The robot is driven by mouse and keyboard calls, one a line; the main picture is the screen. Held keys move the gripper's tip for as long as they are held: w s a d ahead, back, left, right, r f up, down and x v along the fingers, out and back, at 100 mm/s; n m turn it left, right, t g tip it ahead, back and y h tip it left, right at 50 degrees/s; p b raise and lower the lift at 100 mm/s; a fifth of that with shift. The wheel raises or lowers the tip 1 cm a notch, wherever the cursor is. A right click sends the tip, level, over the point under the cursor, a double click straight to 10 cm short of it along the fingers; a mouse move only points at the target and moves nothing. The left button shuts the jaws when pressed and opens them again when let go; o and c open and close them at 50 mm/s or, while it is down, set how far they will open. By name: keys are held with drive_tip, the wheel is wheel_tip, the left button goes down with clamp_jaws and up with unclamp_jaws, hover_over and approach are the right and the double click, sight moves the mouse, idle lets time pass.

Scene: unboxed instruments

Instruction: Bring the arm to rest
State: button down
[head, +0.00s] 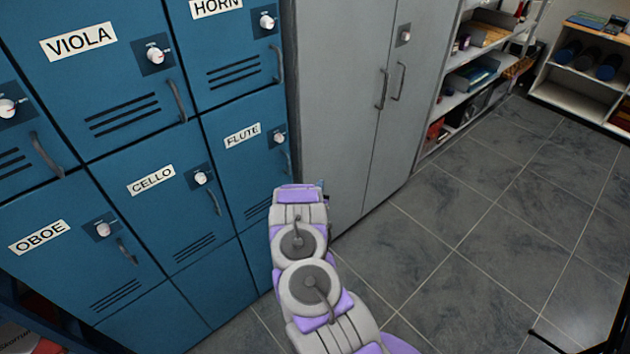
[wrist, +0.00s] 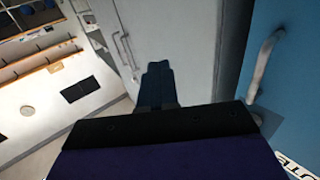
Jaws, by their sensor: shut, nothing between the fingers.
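My gripper (wrist: 157,68) is shut and empty in the wrist view, its dark fingers together at the middle. It points toward the grey cabinet (wrist: 185,40), with a blue locker door (wrist: 298,75) and its handle (wrist: 264,66) close on the right. In the head view my grey and purple arm reaches up from the bottom, in front of the lower lockers and the cabinet's base. The arm hides most of my gripper there. I cannot tell whether the arm touches anything.
Blue lockers with dials and name labels, including the FLUTE door (head: 243,150) and CELLO door (head: 160,205), fill the left. The grey cabinet (head: 345,100) stands beside them. Shelves (head: 470,80) line the wall beyond it. The tiled floor (head: 480,230) on the right is clear.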

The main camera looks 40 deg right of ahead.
drive_tip(key=w+a+r+n+y, duration=0.1)
drive_tip(key=w+a+r+y, duration=0.35)
drive_tip(key=a, duration=0.45)
drive_tip(key=w+a+r+n+y, duration=0.1)
drive_tip(key=w+a+r+y, duration=0.35)
drive_tip(key=a, duration=0.55)
drive_tip(key=s+a+r+n+g+y+b, duration=0.1)
drive_tip(key=s+a+r+y, duration=0.15)
drive_tip(key=a, duration=0.25)
drive_tip(key=s+a+r+n+g+y, duration=0.1)
drive_tip(key=s+a+r+n, duration=0.1)
drive_tip(key=a+r, duration=0.25)
drive_tip(key=s+a+r+n+g+y+b, duration=0.1)
drive_tip(key=s+a+r+y, duration=0.15)
drive_tip(key=a, duration=0.25)
drive_tip(key=s+a+r+n+g, duration=0.1)
drive_tip(key=s+a+r+g, duration=0.2)
drive_tip(key=s, duration=0.4)
drive_tip(key=s+a+r+n, duration=0.2)
drive_tip(key=s+a+r, duration=0.25)
drive_tip(key=s, duration=0.25)
drive_tip(key=s+r+g, duration=0.2)
drive_tip(key=s+g, duration=0.1)
drive_tip(key=s, duration=1.3)
drive_tip(key=s+r+n+g, duration=0.1)
drive_tip(key=s+r+g, duration=0.1)
drive_tip(key=s, duration=1.4)
drive_tip(key=shift+d+g+h+b, duration=0.4)
drive_tip(key=shift+g+b, duration=0.05)
drive_tip(key=shift+g, duration=0.45)
